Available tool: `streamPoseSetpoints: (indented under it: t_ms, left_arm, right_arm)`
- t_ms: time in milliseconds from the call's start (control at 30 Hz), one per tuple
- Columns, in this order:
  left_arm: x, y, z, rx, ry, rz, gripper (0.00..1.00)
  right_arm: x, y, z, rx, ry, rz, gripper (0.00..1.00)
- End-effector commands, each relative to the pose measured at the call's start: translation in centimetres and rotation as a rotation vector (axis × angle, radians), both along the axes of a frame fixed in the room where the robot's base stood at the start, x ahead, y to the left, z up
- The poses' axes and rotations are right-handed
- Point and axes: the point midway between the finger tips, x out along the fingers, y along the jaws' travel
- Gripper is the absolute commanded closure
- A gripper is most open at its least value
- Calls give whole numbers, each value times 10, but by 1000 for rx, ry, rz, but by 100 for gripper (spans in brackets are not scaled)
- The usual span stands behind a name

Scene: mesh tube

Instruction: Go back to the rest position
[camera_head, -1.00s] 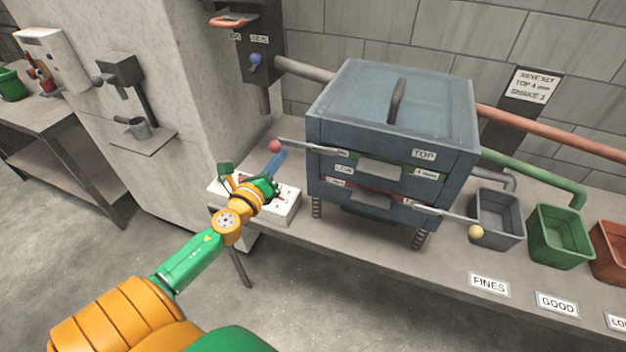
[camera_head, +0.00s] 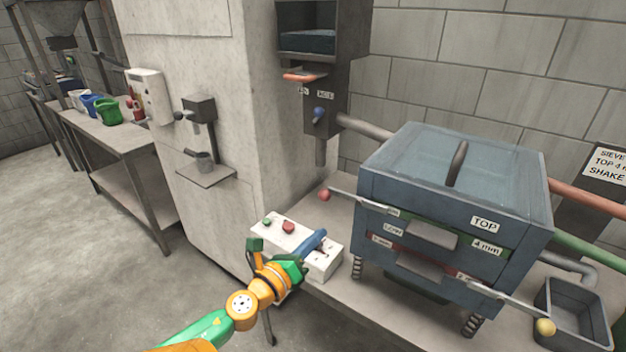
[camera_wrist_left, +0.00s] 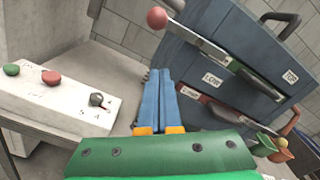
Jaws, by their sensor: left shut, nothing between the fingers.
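My left gripper (camera_head: 312,243) is in front of the white control box, over the bench's left end. Its blue fingers are shut with nothing between them; they also show closed together in the left wrist view (camera_wrist_left: 164,100). The control box (camera_head: 268,233) carries a green button and a red button, and the wrist view also shows a dark knob (camera_wrist_left: 97,99) on it. The grey-blue sieve box (camera_head: 450,210) stands to the right of the gripper, apart from it. My right gripper is not in view.
A lever with a red ball (camera_head: 324,195) sticks out left from the sieve box, near the gripper. A lever with a yellow ball (camera_head: 545,326) sticks out at the lower right. A grey bin (camera_head: 572,312) stands at right. Open floor (camera_head: 110,270) lies to the left.

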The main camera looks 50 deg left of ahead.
Motion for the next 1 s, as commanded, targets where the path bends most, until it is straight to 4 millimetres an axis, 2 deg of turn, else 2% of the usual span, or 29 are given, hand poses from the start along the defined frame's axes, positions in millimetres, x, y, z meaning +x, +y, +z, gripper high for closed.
streamPoseSetpoints:
  t_ms: [100, 200, 633, 700, 767, 833, 867, 900, 933, 967, 1000]
  left_arm:
    - [-14, -3, -2, -2, 1, 0, 100]
    - [-19, -5, -1, 0, 0, 0, 100]
    - [-20, -5, 0, 0, 0, 0, 100]
    - [-21, -2, -8, -32, 11, 12, 100]
    - [-24, 5, -34, -134, 45, 50, 100]
    - [-35, 15, -88, -348, 110, 135, 100]
    - [-42, 17, -118, -464, 143, 185, 100]
    - [-55, 16, -159, -626, 187, 260, 100]
    - [-66, 12, -190, -748, 220, 322, 100]
    - [-78, 5, -219, -865, 250, 384, 100]
    - [-96, -8, -257, -1014, 289, 473, 100]
  right_arm:
    - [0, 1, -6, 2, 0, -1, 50]
    - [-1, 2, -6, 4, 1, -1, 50]
    - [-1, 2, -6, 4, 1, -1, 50]
    - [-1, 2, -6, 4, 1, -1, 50]
    - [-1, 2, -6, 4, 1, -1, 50]
    - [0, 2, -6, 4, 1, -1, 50]
    - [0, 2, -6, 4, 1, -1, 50]
    - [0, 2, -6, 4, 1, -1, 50]
    - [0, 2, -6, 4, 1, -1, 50]
    - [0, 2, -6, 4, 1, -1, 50]
    - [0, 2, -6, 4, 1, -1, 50]
